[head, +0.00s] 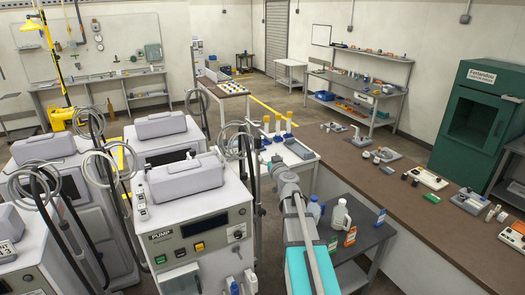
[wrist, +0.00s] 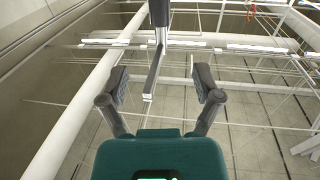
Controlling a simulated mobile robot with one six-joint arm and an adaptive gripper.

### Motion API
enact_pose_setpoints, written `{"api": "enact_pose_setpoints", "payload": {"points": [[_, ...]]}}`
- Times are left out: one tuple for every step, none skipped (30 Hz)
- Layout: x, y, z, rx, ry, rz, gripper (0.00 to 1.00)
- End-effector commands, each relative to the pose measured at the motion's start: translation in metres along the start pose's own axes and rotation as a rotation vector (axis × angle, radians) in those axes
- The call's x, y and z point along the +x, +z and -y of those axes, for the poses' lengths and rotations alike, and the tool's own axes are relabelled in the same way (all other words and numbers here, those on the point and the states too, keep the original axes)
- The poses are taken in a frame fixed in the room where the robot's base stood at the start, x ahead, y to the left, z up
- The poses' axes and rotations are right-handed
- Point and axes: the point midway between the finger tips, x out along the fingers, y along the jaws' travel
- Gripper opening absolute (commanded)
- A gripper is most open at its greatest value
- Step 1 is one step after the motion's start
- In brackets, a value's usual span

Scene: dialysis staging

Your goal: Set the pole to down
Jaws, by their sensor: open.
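My gripper (wrist: 161,84) is open in the wrist view, with its two dark fingers spread wide. Nothing is held between them. A dark grey bar (wrist: 158,50) comes down from the top edge and ends between the fingers in the picture; I cannot tell how far away it is or whether it is the pole. In the head view, a grey dialysis machine (head: 197,225) stands left of my arm. Dark upright rods and looped hoses rise beside the machines; I cannot tell which is the pole. My gripper's fingers cannot be made out in the head view.
More machines (head: 160,138) crowd the left. A long brown counter (head: 390,200) with small items runs along the right. A dark low table (head: 365,238) with a white jug (head: 340,216) stands beside my arm. Open floor lies beyond.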

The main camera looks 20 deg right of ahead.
Motion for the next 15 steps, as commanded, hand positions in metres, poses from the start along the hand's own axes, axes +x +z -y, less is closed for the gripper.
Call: {"api": "enact_pose_setpoints", "payload": {"points": [[0.0048, 0.0062, -0.0003, 0.000, 0.000, 0.000, 0.82], [0.0065, 0.0079, -0.0003, 0.000, 0.000, 0.001, 0.82], [0.0087, 0.0100, -0.0003, 0.000, 0.000, 0.001, 0.82], [0.0101, 0.0114, -0.0002, 0.000, 0.000, 0.001, 0.82], [0.0113, 0.0125, -0.0002, 0.000, 0.000, 0.001, 0.82], [0.0126, 0.0135, -0.0001, 0.000, 0.000, 0.001, 0.82], [0.0133, 0.0140, -0.0001, 0.000, 0.000, 0.001, 0.82], [0.0138, 0.0142, 0.0000, 0.000, 0.000, 0.001, 0.82], [0.0140, 0.0142, 0.0000, 0.000, 0.000, 0.002, 0.82], [0.0140, 0.0140, 0.0001, 0.000, 0.000, 0.002, 0.82], [0.0140, 0.0138, 0.0001, 0.000, 0.000, 0.002, 0.82], [0.0138, 0.0135, 0.0001, 0.000, 0.000, 0.002, 0.82], [0.0137, 0.0134, 0.0002, 0.000, 0.000, 0.002, 0.82], [0.0137, 0.0134, 0.0002, 0.000, 0.000, 0.002, 0.82], [0.0137, 0.0133, 0.0002, 0.000, 0.000, 0.002, 0.82]]}}
